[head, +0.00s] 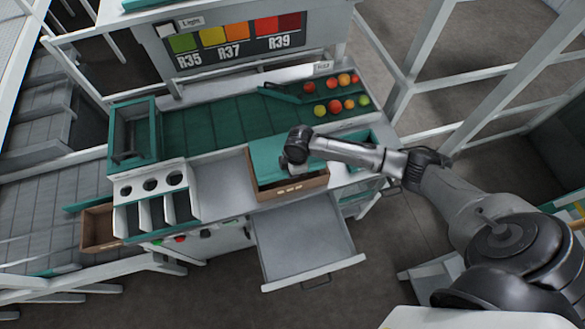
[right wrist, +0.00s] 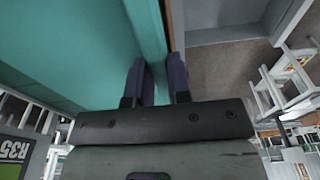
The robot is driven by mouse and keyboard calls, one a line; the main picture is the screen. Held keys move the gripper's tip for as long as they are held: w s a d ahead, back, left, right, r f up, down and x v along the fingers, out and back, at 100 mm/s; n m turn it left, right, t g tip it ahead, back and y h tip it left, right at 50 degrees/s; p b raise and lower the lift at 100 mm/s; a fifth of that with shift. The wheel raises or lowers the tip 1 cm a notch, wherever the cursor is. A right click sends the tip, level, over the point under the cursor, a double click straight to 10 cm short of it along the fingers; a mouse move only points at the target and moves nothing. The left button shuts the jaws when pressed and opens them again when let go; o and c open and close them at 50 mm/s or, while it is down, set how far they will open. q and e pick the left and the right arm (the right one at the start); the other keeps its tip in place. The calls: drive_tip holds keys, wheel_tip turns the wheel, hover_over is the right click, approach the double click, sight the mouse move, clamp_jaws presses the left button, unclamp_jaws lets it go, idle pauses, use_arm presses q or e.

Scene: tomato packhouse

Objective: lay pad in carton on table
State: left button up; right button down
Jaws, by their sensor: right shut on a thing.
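The open brown carton (head: 292,190) stands on the table (head: 222,182) in the head view. The flat teal pad (head: 264,157) is over the carton's opening and hides most of its inside; I cannot tell whether it touches the bottom. My right gripper (head: 292,163) is above the carton, with its jaws mostly hidden behind the wrist. In the right wrist view my right gripper (right wrist: 157,82) has its fingers on either side of the teal pad's edge (right wrist: 148,28), shut on it. A brown carton wall (right wrist: 175,25) runs close beside that edge. My left gripper is not in view.
A green conveyor (head: 215,122) with several tomatoes (head: 335,106) lies behind the table. A white rack (head: 155,200) with holes and bins stands left. An open drawer (head: 305,240) juts out in front. Another brown box (head: 98,228) sits at far left.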

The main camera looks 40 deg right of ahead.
drive_tip(key=shift+w+d+f+b, duration=0.1)
drive_tip(key=shift+w+f+b, duration=0.05)
drive_tip(key=shift+f+b, duration=0.4)
wheel_tip(320, 180, down, 3)
drive_tip(key=b, duration=0.3)
drive_tip(key=shift+b, duration=0.35)
drive_tip(key=shift+f, duration=0.95)
